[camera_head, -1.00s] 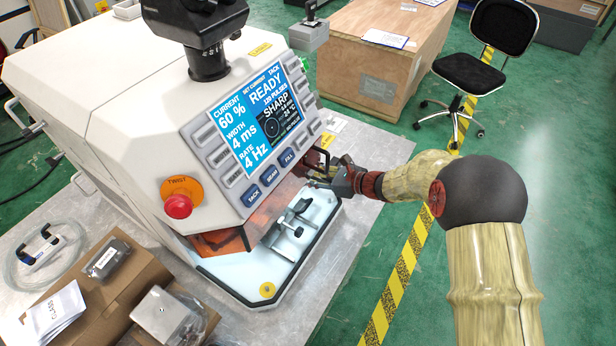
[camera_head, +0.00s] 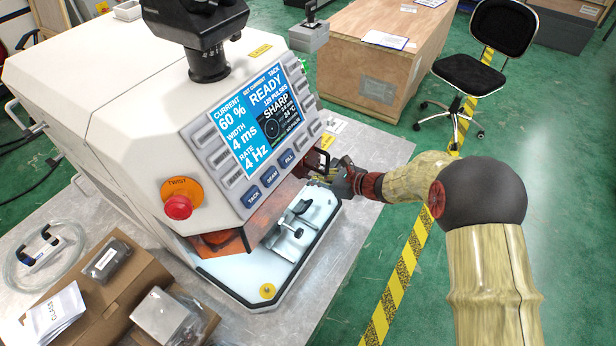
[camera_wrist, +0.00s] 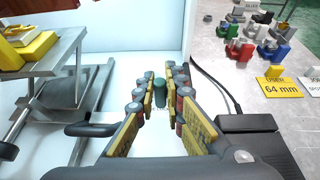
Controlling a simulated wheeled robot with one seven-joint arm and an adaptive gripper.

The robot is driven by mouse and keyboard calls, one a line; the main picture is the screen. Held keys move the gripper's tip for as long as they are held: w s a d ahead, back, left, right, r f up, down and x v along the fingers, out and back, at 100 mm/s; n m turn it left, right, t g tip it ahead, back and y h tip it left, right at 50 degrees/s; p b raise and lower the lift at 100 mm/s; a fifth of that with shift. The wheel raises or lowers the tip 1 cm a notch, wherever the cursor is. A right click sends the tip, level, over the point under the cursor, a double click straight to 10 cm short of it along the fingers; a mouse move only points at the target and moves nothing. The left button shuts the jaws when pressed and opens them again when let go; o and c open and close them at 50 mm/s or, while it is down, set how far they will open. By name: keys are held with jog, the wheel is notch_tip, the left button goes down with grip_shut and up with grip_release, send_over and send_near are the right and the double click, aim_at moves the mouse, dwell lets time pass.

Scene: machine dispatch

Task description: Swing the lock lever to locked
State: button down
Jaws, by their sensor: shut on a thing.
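A dark green upright cylinder (camera_wrist: 159,92), which looks like the knob of the lock lever, stands between my finger pads in the wrist view. The rest of the lever is hidden or too small to tell. My gripper (camera_wrist: 160,85) has yellow pads either side of the knob, holding it; their exact contact is hard to see. In the head view my gripper (camera_head: 328,176) is at the right side of the white machine (camera_head: 110,90), just below its screen (camera_head: 258,118). Its fingertips are partly hidden by the machine's edge there.
A metal clamp fixture (camera_head: 292,232) stands in the machine's white tray, left of my gripper. Several small coloured parts lie on the grey table (camera_wrist: 215,70).

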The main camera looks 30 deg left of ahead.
jog(key=shift+w+n+g, duration=0.15)
jog(key=shift+n+g, duration=0.15)
jog(key=shift+g, duration=0.1)
jog(key=n+g+p, duration=0.1)
jog(key=w+n+g, duration=0.1)
jog(key=g, duration=0.1)
jog(key=shift+a+n+p, duration=0.15)
jog(key=shift+n+p, duration=0.15)
jog(key=shift+p, duration=0.1)
jog(key=n+g+h, duration=0.1)
jog(key=w+n+g, duration=0.1)
jog(key=n+g, duration=0.1)
jog(key=a+n+g+h, duration=0.1)
jog(key=shift+w+f+n+g+h, duration=0.15)
jog(key=shift+w+n+g+h, duration=0.15)
jog(key=shift+g, duration=0.1)
jog(key=shift+w+a+n+g+h+b, duration=0.1)
jog(key=shift+a+n+g+h+b, duration=0.1)
jog(key=shift+n+g+h+b, duration=0.35)
jog(key=shift+w+a+n+g+h+b, duration=0.15)
jog(key=shift+n+g+h+b, duration=0.2)
jog(key=shift+n+g+b, duration=0.25)
jog(key=shift+a+n+g+h+b, duration=0.25)
jog(key=shift+n+g+h+b, duration=0.1)
jog(key=shift+n+h+b, duration=0.25)
jog(key=shift+w+a+r+n+h, duration=0.1)
jog(key=shift+r+n+h, duration=0.1)
jog(key=shift+n+h, duration=0.15)
